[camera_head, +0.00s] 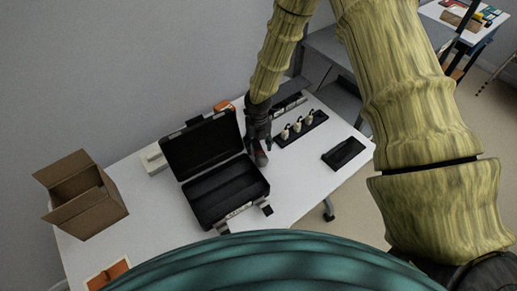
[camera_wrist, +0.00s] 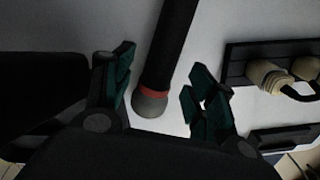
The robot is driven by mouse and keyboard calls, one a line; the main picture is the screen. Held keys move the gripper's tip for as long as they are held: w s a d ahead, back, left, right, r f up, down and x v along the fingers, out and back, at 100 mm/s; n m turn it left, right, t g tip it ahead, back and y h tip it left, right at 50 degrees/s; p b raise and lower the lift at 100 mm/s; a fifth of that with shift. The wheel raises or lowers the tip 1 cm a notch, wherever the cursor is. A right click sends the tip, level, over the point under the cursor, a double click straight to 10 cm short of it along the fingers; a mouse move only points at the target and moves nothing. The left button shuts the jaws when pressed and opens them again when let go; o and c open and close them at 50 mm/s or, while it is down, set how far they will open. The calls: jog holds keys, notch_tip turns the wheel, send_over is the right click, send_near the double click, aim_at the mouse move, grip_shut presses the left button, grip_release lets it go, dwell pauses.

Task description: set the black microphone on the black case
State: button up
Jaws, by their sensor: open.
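The black case (camera_head: 222,199) lies open on the white table, its lid (camera_head: 201,146) raised and its inside empty. The black microphone (camera_wrist: 170,45), with a red ring and a grey round head, lies on the white table in the wrist view. My gripper (camera_wrist: 160,72) is open, with one finger on each side of the microphone near its head, apart from it. In the head view my gripper (camera_head: 259,146) is low over the table, just right of the case. There it hides most of the microphone, and a small part (camera_head: 262,159) seems to show below the fingers.
A black rack (camera_head: 301,130) with several pale-topped plugs stands right of my gripper. A flat black tray (camera_head: 344,153) lies farther right. An open cardboard box (camera_head: 86,199) stands at the left. A white block (camera_head: 154,158) and an orange item (camera_head: 223,106) are near the table's back edge.

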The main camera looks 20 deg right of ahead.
jog(key=shift+f, duration=1.05)
jog(key=c, duration=1.2)
grip_shut()
jog(key=shift+r, duration=0.1)
